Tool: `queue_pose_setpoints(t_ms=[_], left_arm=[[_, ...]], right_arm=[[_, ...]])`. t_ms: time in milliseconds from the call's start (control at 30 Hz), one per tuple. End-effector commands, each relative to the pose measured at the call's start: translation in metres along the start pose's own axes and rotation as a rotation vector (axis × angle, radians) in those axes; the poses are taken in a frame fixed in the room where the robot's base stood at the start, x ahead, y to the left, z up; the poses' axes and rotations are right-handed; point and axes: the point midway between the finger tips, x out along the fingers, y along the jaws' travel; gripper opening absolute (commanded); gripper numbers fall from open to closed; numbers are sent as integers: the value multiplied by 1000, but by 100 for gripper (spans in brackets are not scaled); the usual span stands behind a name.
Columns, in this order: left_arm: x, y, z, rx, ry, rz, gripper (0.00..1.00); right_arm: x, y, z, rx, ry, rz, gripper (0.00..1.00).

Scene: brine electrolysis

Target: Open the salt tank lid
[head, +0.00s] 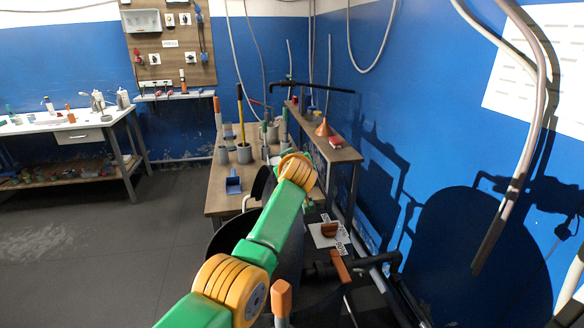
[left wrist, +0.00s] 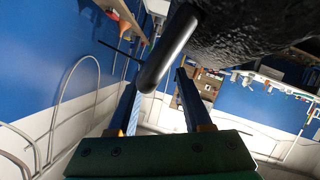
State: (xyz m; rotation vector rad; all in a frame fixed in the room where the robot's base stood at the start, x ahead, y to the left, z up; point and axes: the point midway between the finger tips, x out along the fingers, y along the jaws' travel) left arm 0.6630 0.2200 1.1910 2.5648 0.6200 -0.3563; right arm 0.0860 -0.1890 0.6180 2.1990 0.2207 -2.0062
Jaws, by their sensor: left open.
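A black bar with a rounded end (left wrist: 168,48), like a handle, shows in the left wrist view beside a rough black curved surface (left wrist: 240,35). I cannot tell whether this surface is the salt tank's lid or its wall. My left gripper (left wrist: 157,82) is open, its fingers on either side of the bar's end; contact is unclear. In the head view, a large dark tank-like body (head: 287,245) stands behind my green and yellow left arm, which hides much of it. The left fingers are hidden there. My right gripper is not in view.
A wooden bench (head: 222,200) with a blue dustpan (head: 233,183) and several pots stands beyond the arm. A narrow shelf (head: 340,152) runs along the blue wall. Dark pipes (head: 375,260) lie to the right. Open floor (head: 110,250) is on the left.

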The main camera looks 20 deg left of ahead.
Motion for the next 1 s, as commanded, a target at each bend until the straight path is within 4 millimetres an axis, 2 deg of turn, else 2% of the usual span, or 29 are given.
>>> queue_pose_setpoints(t_ms=[33,300,600,1000], left_arm=[[-2,-1,4,-3,2,3,50],[-30,-3,5,-4,-2,3,50],[-60,-3,3,-2,-4,2,50],[-63,-2,1,-2,-5,1,50]], right_arm=[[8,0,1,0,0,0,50],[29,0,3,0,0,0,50],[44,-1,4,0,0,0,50],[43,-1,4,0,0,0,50]])
